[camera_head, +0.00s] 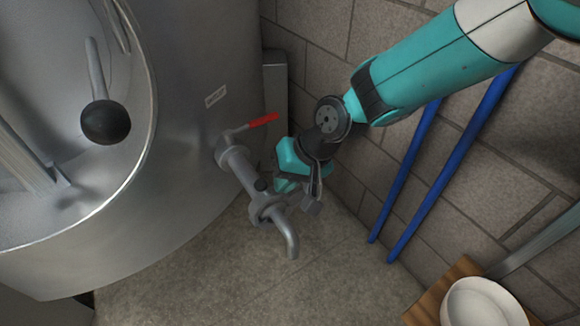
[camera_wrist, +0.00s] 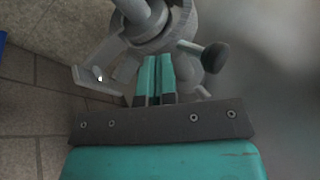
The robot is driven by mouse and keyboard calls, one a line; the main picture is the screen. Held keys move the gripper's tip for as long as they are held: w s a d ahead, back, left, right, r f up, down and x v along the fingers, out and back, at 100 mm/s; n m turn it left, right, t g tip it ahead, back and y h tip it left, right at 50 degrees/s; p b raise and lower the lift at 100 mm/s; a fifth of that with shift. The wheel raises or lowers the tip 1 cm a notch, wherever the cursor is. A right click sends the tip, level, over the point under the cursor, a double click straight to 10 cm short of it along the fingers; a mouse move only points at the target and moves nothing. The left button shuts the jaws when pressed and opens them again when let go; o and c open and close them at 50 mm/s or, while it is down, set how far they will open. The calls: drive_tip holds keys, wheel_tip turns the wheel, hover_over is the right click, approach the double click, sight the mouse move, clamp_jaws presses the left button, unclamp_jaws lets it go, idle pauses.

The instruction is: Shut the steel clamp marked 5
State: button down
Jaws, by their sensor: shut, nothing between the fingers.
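The steel clamp (camera_head: 262,208) sits around the pipe joint just above the bent spout (camera_head: 291,240). In the wrist view the clamp ring (camera_wrist: 181,22) is at the top, and a grey arm (camera_wrist: 92,78) with a small white mark sticks out from it to the left. The mark is too small to read as a number. My gripper (camera_head: 287,186) is right beside the clamp, on the wall side. In the wrist view its teal fingers are shut together with nothing between them, their tips just below the ring. I cannot tell whether they touch it.
A large steel tank (camera_head: 190,120) fills the left, with a red-handled valve (camera_head: 263,120) on its pipe. A black knob (camera_wrist: 215,57) is just right of my fingertips. Blue poles (camera_head: 450,170) lean on the brick wall. A white bowl (camera_head: 480,303) stands lower right. The floor below the spout is clear.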

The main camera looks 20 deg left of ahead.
drive_tip(key=shift+w+d+f+p, duration=0.3)
drive_tip(key=shift+w+d+f, duration=0.1)
drive_tip(key=shift+f, duration=0.15)
drive_tip(key=shift+w+d+f+p, duration=0.25)
drive_tip(key=shift+w+f+p, duration=0.1)
drive_tip(key=shift+f, duration=0.3)
